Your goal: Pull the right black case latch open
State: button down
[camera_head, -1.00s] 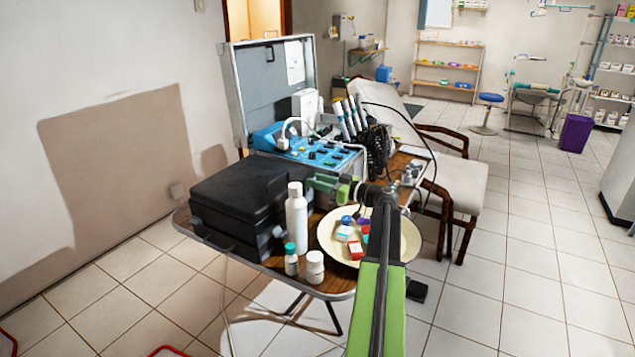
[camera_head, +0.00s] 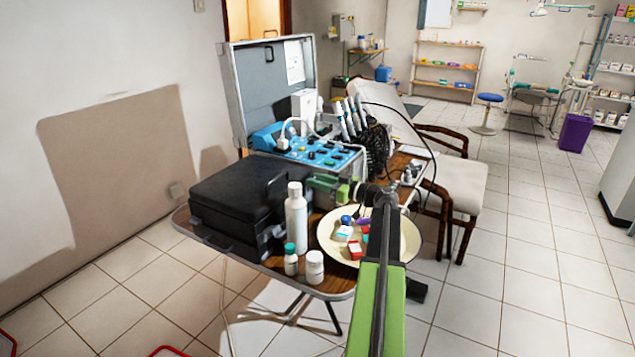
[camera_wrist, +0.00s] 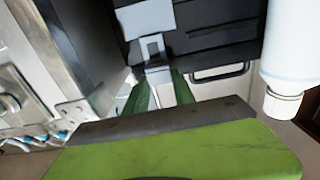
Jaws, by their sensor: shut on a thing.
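The black case (camera_head: 232,202) lies closed on the folding table, left of my gripper (camera_head: 313,183) in the head view. In the wrist view the dark case side (camera_wrist: 215,25) is at the top. A grey latch (camera_wrist: 150,47) hangs from it, and its lower strip runs between the green fingers of my gripper (camera_wrist: 160,85). My gripper is shut on this latch; the fingertips are partly hidden behind my gripper's body. In the head view a dark upright piece stands out at the case's right side; I cannot tell if it is the latch.
A tall white bottle (camera_head: 296,222) stands close to the case's right front, also at the wrist view's right (camera_wrist: 292,45). Two small bottles (camera_head: 291,260) (camera_head: 315,268) stand in front. A cream plate (camera_head: 398,247) holds small boxes. The open metal unit (camera_head: 272,85) stands behind.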

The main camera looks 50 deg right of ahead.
jog(key=shift+s+d+f, duration=0.1)
jog(key=shift+s+f, duration=0.15)
jog(key=shift+s, duration=0.05)
jog(key=shift+s+d+f+b, duration=0.1)
jog(key=shift+s+f+b, duration=0.5)
jog(key=shift+f+b, duration=0.3)
jog(key=shift+s+d+f+b, duration=0.1)
jog(key=shift+s+f+b, duration=0.55)
jog(key=shift+b, duration=0.3)
jog(key=shift+w+a, duration=0.1)
jog(key=c, duration=1.4)
grip_release()
jog(key=shift+o, duration=1.3)
jog(key=shift+w+f, duration=0.15)
jog(key=shift+w, duration=0.05)
jog(key=shift+o, duration=0.5)
jog(key=shift+s, duration=0.1)
